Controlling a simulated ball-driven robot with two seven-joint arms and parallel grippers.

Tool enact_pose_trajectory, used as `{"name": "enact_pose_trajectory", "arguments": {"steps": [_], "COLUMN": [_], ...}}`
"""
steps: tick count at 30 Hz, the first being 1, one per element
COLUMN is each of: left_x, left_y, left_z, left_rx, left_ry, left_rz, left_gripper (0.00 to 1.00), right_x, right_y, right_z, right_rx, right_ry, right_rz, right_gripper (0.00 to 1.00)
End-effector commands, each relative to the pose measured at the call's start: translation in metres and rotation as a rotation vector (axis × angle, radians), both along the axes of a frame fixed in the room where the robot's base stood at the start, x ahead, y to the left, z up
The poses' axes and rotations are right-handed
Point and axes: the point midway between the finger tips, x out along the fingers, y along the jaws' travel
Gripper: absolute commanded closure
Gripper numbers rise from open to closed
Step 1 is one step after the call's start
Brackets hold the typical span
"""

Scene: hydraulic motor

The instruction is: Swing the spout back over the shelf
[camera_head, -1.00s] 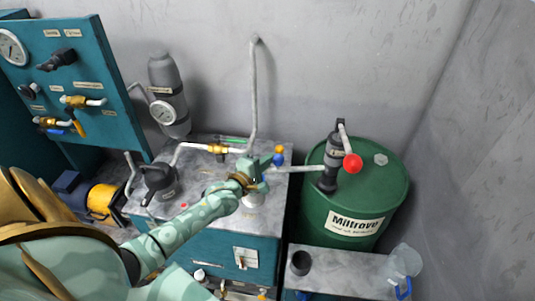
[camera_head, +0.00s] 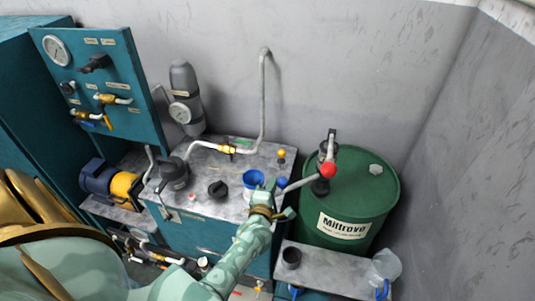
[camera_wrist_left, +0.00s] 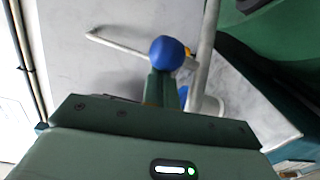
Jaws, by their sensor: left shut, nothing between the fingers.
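The spout (camera_head: 297,184) is a pale pipe running left from the black hand pump (camera_head: 327,150) on the green drum (camera_head: 385,195). A blue ball (camera_head: 281,183) sits near its outer end; the blue ball (camera_wrist_left: 167,52) and pale pipe (camera_wrist_left: 207,45) also show in the left wrist view. My left gripper (camera_head: 271,190) is shut and empty, close beside the spout's outer end; I cannot tell whether it touches. In the wrist view its fingers (camera_wrist_left: 160,88) are just below the ball. The grey shelf (camera_head: 335,266) lies in front of the drum. My right gripper is not in view.
A pale pipe (camera_head: 263,95) rises behind.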

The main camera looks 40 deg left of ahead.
Motion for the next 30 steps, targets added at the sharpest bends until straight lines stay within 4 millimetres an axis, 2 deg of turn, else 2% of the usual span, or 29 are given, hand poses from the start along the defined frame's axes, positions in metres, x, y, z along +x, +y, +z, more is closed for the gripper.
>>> {"name": "enact_pose_trajectory", "arguments": {"steps": [4,14,24,30], "left_x": [0.0,-0.003,-0.051,-0.068], "left_y": [0.0,-0.001,-0.018,-0.025], "left_z": [0.0,0.001,0.006,0.005], "left_rx": [0.001,0.0,0.0,0.0], "left_ry": [-0.001,-0.001,0.001,0.001], "left_rz": [0.003,0.002,0.002,0.003], "left_gripper": [1.0,1.0,1.0,1.0], "right_x": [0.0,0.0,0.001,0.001], "right_y": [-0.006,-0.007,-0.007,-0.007], "right_z": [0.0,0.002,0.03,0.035], "right_rx": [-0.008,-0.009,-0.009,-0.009], "right_ry": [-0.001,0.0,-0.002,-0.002], "right_rz": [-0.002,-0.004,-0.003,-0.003], "right_gripper": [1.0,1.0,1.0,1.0]}}
